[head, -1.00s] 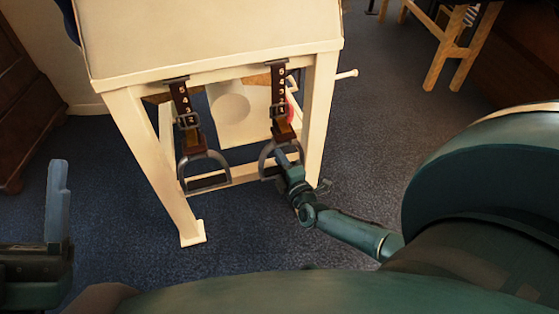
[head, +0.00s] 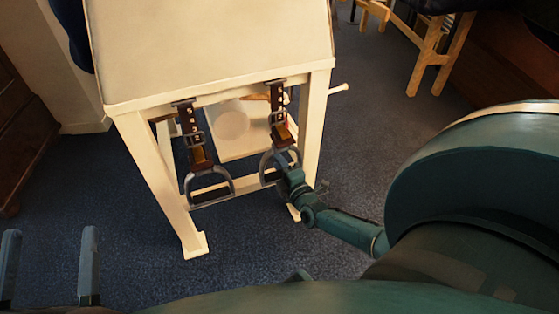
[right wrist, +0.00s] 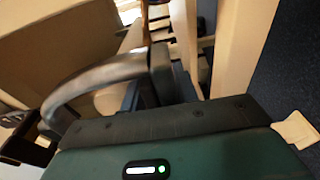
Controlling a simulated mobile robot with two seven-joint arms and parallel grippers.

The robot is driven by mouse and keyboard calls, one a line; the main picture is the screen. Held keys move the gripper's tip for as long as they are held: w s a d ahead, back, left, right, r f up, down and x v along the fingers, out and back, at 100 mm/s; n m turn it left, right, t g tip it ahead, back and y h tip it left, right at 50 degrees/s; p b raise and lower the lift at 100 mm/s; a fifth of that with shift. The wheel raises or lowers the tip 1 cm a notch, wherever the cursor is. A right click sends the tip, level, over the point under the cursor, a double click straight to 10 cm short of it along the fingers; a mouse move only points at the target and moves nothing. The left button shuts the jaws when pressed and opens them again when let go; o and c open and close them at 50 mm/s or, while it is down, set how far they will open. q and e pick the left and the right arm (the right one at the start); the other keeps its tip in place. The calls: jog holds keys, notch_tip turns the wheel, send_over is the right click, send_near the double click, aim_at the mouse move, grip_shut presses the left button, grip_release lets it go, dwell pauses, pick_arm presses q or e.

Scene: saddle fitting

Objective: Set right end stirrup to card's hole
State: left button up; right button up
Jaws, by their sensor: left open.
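Two brown straps with white numbers hang from the front of a cream stand, each with a buckle and a grey stirrup. The left stirrup (head: 211,186) hangs free below the left strap (head: 191,124). The right stirrup (head: 266,168) hangs below the right strap (head: 277,97); its curved metal also shows in the right wrist view (right wrist: 95,82). My right gripper (head: 286,164) is at the right stirrup's side and appears shut on it. My left gripper (head: 50,235) is open and empty at the lower left, well away from the straps. I see no readable card.
The cream stand (head: 150,165) has splayed legs and a crossbar behind the stirrups. A pale panel with a round mark (head: 233,124) is behind the straps. A wooden cabinet is at far left, wooden trestle legs (head: 432,60) at upper right. Blue carpet (head: 90,190) is clear around the stand.

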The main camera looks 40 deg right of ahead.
jog(key=shift+o, duration=1.2)
pick_arm(q)
jog(key=shift+r, duration=0.15)
pick_arm(e)
jog(key=shift+s, duration=0.15)
jog(key=s+p, duration=0.2)
jog(key=s, duration=0.1)
jog(key=shift+s+a+r, duration=0.15)
jog(key=shift+s+a, duration=0.15)
jog(key=shift+a, duration=0.05)
pick_arm(q)
jog(key=shift+s+a+f+n+g+y+p, duration=0.1)
jog(key=shift+s+f+n+g+y+p, duration=0.2)
jog(key=shift+f+y+p, duration=0.45)
jog(key=shift+s+a+f+n+g+y+p, duration=0.2)
jog(key=shift+f+g+p, duration=0.25)
jog(key=shift+p, duration=0.5)
pick_arm(e)
jog(key=s+a, duration=0.1)
jog(key=s, duration=0.8)
jog(key=shift+a, duration=0.2)
pick_arm(q)
jog(key=shift+w+d+t, duration=0.1)
jog(key=shift+t, duration=0.15)
